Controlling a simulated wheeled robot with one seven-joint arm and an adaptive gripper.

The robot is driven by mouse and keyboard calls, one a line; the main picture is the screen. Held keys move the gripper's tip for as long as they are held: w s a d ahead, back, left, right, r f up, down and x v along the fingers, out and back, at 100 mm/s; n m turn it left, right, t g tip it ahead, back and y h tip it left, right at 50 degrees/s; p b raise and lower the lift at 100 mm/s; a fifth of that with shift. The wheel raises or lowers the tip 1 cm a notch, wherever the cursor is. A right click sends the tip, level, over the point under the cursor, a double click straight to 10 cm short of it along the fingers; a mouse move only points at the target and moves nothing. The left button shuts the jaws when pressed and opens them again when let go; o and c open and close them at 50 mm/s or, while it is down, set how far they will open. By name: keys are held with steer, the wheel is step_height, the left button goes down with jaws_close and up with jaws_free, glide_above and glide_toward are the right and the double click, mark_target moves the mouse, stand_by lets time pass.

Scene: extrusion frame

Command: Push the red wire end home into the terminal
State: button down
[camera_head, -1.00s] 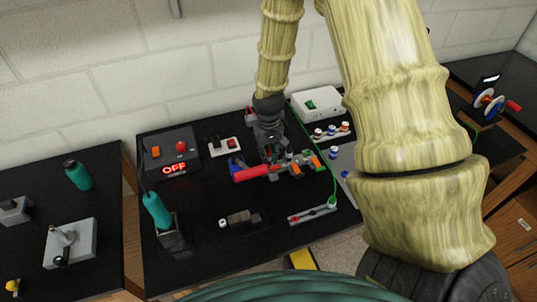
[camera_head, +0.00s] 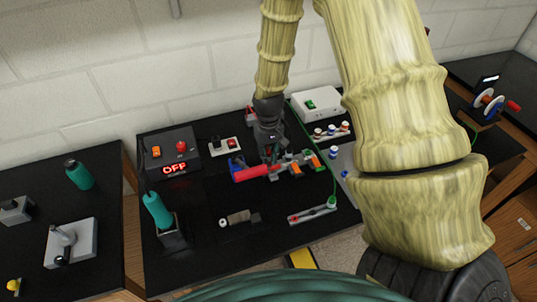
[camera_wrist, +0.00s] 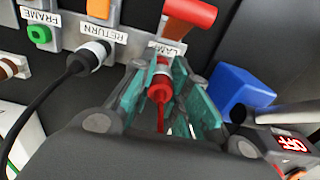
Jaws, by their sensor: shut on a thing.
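My gripper (camera_wrist: 160,88) is shut on the red wire end (camera_wrist: 160,86), a red sleeve with a white band, between its teal pads. The red wire trails back toward the wrist. The tip points at the terminal labelled LAMP (camera_wrist: 166,47), right below the label; the pads hide how deep it sits. A red lever (camera_wrist: 190,14) stands raised above that terminal. In the head view my gripper (camera_head: 270,155) is down at the terminal block (camera_head: 312,160), beside the red lever (camera_head: 251,173), and the wire end is too small to make out.
A black wire end (camera_wrist: 92,55) sits at the RETURN terminal, left of LAMP. A green FRAME terminal part (camera_wrist: 39,33) is further left. A blue block (camera_wrist: 240,88) is close right of my gripper. A power box (camera_head: 170,153) reads OFF.

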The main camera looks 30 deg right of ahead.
steer(key=shift+f, duration=0.5)
steer(key=c, duration=1.3)
jaws_free()
steer(key=shift+r, duration=0.1)
steer(key=shift+d+r, duration=0.1)
steer(key=shift+r, duration=5.8)
